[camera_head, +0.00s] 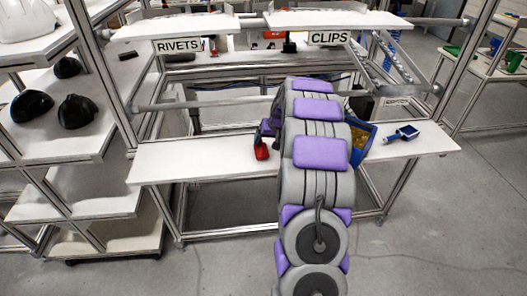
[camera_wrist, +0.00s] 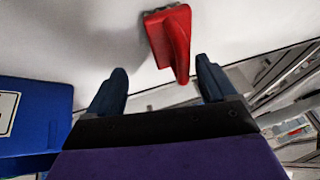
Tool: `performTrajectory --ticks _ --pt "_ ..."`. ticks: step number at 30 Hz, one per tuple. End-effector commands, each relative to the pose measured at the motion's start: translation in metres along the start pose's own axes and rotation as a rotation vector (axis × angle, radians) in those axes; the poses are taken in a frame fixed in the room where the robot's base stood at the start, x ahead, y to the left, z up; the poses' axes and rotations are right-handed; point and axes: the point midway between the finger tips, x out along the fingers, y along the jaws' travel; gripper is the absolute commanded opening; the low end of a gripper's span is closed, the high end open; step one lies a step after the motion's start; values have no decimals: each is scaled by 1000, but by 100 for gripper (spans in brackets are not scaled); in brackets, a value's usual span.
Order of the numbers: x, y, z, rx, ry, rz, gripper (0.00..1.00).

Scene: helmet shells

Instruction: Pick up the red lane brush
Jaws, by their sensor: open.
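The red lane brush (camera_head: 261,152) lies on the white workbench top (camera_head: 215,155), near its front edge and left of my arm. In the wrist view the red brush (camera_wrist: 172,38) shows at the top, ahead of and between my two fingertips. My gripper (camera_wrist: 160,70) is open, with its dark fingers spread and nothing held. The brush's handle reaches down toward the gap between the fingers. In the head view my gripper (camera_head: 268,130) is beside the brush and mostly hidden by my arm.
A blue bin (camera_head: 363,142) with yellowish contents stands right of my arm, and a blue brush (camera_head: 403,134) lies farther right. Shelves labelled RIVETS (camera_head: 179,46) and CLIPS (camera_head: 329,38) are above. Black helmet shells (camera_head: 77,111) sit on the left rack. The bench's left part is clear.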

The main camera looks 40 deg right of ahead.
Motion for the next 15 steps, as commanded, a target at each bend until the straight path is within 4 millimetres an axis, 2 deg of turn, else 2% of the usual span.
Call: performTrajectory --ticks 1,6,15 --pt "9 -3 2 -4 -2 2 85" --pt "30 -12 4 -6 4 8 85" --pt "38 -5 1 -2 -1 1 84"
